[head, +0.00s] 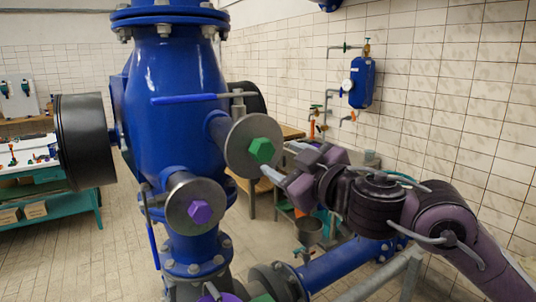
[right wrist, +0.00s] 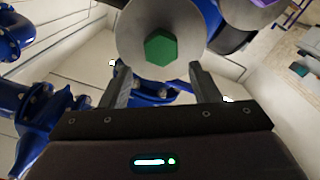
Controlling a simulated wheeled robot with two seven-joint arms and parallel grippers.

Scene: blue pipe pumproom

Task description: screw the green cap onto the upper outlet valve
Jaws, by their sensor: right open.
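The green hexagonal cap (head: 261,149) sits at the centre of the round grey flange (head: 240,135) of the upper outlet valve, on the right side of the blue pump body. My right gripper (head: 281,161) is just right of the cap, its fingers pointing at the flange. In the right wrist view the two fingers are apart, with nothing between them. The green cap (right wrist: 161,47) shows beyond the fingertips, near the middle of the grey disc (right wrist: 135,20). Cap and fingers look apart. My left gripper is not in view.
A purple hexagonal cap (head: 199,212) sits on a lower flange to the left. A blue lever handle (head: 190,98) lies above the upper valve. A blue pipe (head: 345,262) and a grey rail (head: 385,275) run below my right arm. A blue tank (head: 362,83) hangs on the tiled wall.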

